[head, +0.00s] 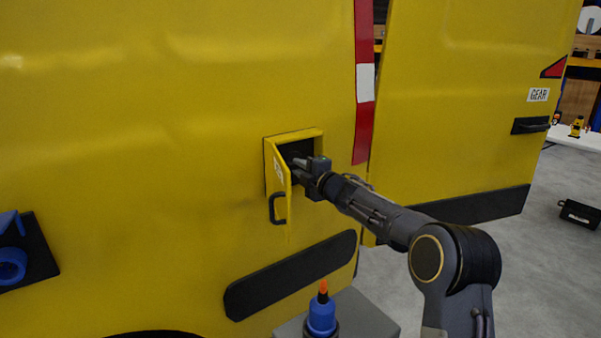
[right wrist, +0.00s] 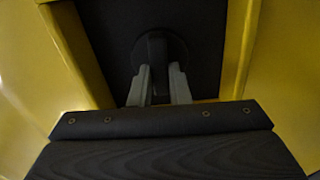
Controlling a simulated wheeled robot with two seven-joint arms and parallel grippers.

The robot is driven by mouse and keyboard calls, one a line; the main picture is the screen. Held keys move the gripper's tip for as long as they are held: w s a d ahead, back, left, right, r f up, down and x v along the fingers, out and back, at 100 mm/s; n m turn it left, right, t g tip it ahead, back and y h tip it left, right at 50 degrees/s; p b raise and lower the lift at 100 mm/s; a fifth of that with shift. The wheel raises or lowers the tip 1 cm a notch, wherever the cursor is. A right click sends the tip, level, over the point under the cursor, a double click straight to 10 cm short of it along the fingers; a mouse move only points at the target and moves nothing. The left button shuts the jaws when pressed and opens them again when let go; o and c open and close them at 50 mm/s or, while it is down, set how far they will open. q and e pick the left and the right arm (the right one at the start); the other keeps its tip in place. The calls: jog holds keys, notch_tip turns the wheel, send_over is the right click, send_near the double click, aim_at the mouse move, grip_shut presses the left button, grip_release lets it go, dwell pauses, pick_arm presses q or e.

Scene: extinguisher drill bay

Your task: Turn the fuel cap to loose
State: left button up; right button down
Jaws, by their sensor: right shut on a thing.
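The fuel cap (right wrist: 166,50) is a dark round cap with a raised grip bar, set in the dark recess of the yellow vehicle's side. My right gripper (right wrist: 158,82) is shut on the cap's bar, with one grey finger on each side of it. In the head view my right gripper (head: 301,170) reaches into the recess from the right and hides most of the cap. The yellow fuel door (head: 278,180) stands open on the left of the recess, with a black handle. I cannot tell how far the cap is turned. My left gripper is not in view.
A blue bottle with an orange tip (head: 322,314) stands on a grey box (head: 368,317) below the recess. A black trim strip (head: 290,275) runs along the vehicle's side. A blue item (head: 12,262) is at the far left.

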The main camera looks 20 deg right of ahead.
jog(key=shift+f+n, duration=0.1)
jog(key=shift+n, duration=0.3)
jog(key=c, duration=1.4)
grip_release()
jog(key=shift+o, duration=0.2)
jog(key=b+v, duration=0.2)
jog(key=v, duration=0.5)
jog(key=shift+s, duration=0.4)
jog(key=shift+d, duration=0.1)
